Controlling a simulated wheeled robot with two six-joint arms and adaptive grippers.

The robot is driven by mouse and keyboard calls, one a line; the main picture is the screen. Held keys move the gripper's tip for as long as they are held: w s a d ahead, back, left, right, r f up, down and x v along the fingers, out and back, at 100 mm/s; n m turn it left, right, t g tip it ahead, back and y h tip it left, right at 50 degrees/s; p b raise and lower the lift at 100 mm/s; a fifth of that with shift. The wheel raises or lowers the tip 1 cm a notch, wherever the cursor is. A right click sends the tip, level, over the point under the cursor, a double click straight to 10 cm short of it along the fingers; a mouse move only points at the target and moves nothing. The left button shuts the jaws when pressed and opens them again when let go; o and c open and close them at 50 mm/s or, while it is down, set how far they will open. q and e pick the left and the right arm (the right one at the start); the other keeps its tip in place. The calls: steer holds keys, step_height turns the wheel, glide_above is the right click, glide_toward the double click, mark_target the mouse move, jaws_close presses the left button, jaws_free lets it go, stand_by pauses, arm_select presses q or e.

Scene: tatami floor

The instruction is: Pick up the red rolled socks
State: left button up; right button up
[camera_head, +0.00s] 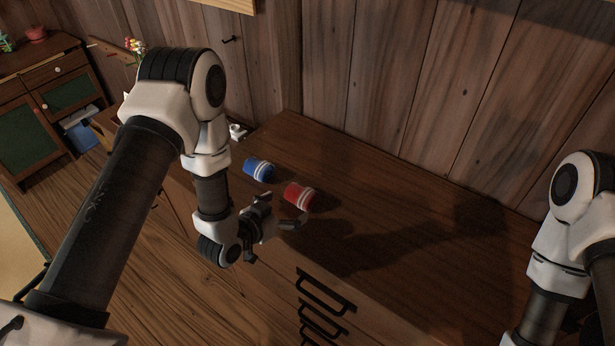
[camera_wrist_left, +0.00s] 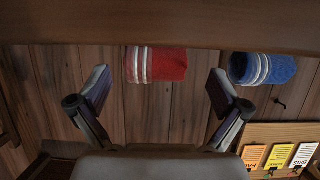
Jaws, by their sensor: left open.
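The red rolled socks (camera_head: 302,197), with white stripes at one end, lie on the brown wooden cabinet top. They also show in the left wrist view (camera_wrist_left: 170,65), between my open fingers and beyond the tips. My left gripper (camera_head: 279,212) is open and empty, just in front of the red socks in the head view. Its two fingers also show in the left wrist view (camera_wrist_left: 160,84). I cannot tell whether a finger touches the socks. My right arm shows at the right edge, but its gripper is out of view.
Blue rolled socks (camera_head: 259,169) with white stripes lie close by, left of and behind the red ones. A wooden plank wall (camera_head: 400,90) stands behind the cabinet top (camera_head: 400,235). The top is clear to the right. A green-panelled cabinet (camera_head: 66,93) stands far left.

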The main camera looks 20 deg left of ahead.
mark_target(295, 200)
arm_select(q)
steer(key=shift+w+d+r+p, duration=0.6)
steer(key=shift+w+d+p, duration=0.25)
steer(key=shift+p, duration=0.35)
steer(key=w, duration=0.1)
steer(key=w+f, duration=0.2)
steer(key=shift+w+d+f, duration=0.2)
steer(key=shift+w+d, duration=0.05)
steer(key=shift+s+r, duration=0.1)
steer(key=shift+c, duration=0.7)
steer(key=shift+s+r, duration=0.15)
steer(key=shift+s, duration=0.1)
steer(key=c, duration=0.8)
steer(key=shift+w, duration=0.1)
arm_select(e)
steer(key=r, duration=0.1)
steer(key=s+r, duration=0.1)
steer(key=r, duration=0.1)
steer(key=shift+s+r, duration=0.15)
steer(key=shift+r, duration=0.1)
